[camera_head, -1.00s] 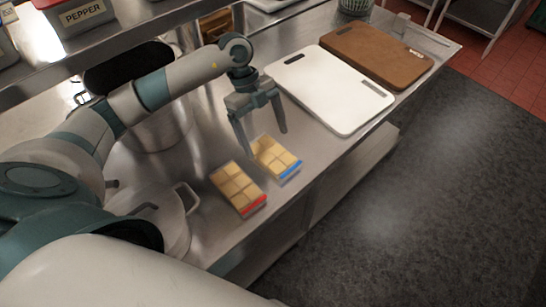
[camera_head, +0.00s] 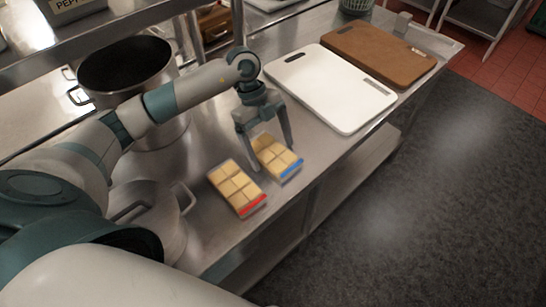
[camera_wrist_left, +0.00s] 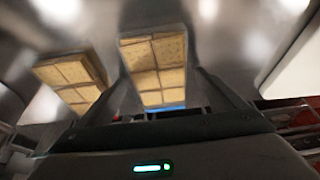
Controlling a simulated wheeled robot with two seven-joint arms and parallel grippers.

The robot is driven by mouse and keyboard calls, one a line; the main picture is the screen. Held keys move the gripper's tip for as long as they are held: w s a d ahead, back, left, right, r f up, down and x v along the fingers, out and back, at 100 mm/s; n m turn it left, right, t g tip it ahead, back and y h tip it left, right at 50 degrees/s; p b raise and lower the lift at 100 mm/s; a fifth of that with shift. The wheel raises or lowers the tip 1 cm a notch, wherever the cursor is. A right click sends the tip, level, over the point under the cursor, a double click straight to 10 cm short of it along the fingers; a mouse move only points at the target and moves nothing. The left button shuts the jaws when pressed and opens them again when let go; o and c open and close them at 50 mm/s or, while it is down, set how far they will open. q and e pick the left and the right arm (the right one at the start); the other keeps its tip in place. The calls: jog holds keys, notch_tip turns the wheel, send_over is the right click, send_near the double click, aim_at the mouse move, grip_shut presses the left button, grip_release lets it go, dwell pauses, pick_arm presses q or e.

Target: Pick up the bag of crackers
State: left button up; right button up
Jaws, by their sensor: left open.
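Two clear packs of square crackers lie on the steel counter. One cracker bag has a blue strip (camera_head: 277,157) and the other cracker bag has a red strip (camera_head: 236,188), to its left and nearer me. My left gripper (camera_head: 273,160) is open, pointing down, with its fingers on either side of the blue-strip bag. In the left wrist view the blue-strip bag (camera_wrist_left: 157,68) shows between the two fingers, and the red-strip bag (camera_wrist_left: 72,77) lies outside them to the left. I cannot tell whether the fingers touch the bag. My right gripper is not in view.
A white cutting board (camera_head: 330,88) and a brown cutting board (camera_head: 379,54) lie farther back on the counter. The counter's front edge is close to the bags.

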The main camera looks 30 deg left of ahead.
aim_at(272, 151)
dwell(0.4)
pick_arm(q)
jog(key=c, duration=1.2)
jog(key=shift+r, duration=0.1)
jog(key=shift+r+p, duration=0.8)
jog(key=shift+p, duration=0.05)
notch_tip(272, 151, up, 3)
jog(key=p, duration=0.2)
jog(key=shift+d+r+p, duration=0.15)
jog(key=shift+p, duration=0.25)
jog(key=shift+s+d+r+p, duration=0.35)
jog(key=shift+d+r+p, duration=0.8)
jog(key=shift+d, duration=0.75)
jog(key=shift+s+d+r+p, duration=0.3)
jog(key=shift+d+r+p, duration=0.55)
jog(key=shift+d+p, duration=0.75)
jog(key=shift+s+d+r+p, duration=0.35)
jog(key=shift+d+r+p, duration=0.65)
jog(key=shift+d, duration=1.15)
